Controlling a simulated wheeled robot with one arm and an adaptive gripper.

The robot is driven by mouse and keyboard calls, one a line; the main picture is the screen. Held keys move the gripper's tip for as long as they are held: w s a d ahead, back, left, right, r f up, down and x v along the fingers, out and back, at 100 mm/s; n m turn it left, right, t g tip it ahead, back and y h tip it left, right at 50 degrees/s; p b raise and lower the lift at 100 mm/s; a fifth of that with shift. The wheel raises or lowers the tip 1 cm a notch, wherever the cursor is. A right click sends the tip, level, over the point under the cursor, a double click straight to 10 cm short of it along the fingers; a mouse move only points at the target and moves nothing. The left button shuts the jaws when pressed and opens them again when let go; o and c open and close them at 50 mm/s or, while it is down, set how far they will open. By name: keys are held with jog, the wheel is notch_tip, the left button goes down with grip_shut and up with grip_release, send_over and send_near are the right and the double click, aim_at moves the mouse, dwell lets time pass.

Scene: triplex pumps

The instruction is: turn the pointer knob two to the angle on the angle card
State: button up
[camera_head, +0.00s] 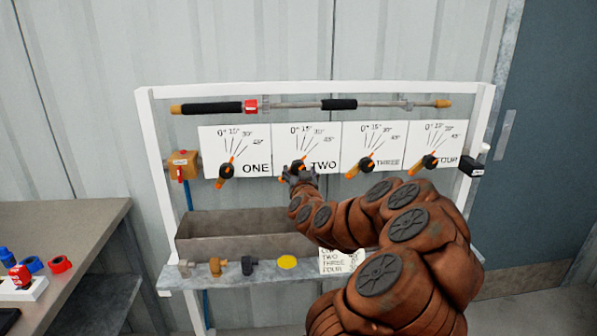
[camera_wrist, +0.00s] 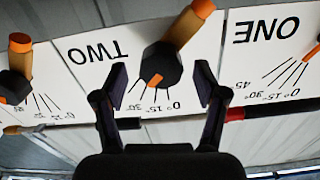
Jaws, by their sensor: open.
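Pointer knob two (camera_head: 298,167) is a dark hub with an orange bar, on the white plate marked TWO (camera_head: 325,149). In the wrist view the picture is upside down, and knob two (camera_wrist: 162,62) lies between my fingers. Its orange tip points toward the lines around 15° and 30°; I cannot tell which exactly. My gripper (camera_wrist: 162,85) is open, one finger on each side of the hub, with a visible gap to both. In the head view my gripper (camera_head: 292,175) partly covers the knob. The angle card (camera_head: 341,259) is below, partly hidden by my arm; its numbers are unreadable.
Knobs one (camera_head: 227,170), three (camera_head: 366,164) and four (camera_head: 430,162) sit on neighbouring plates. A long lance (camera_head: 300,105) hangs above. A grey trough (camera_head: 240,241) and a shelf with small fittings are below. A workbench (camera_head: 60,225) stands left.

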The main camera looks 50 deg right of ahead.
jog(key=shift+v, duration=2.85)
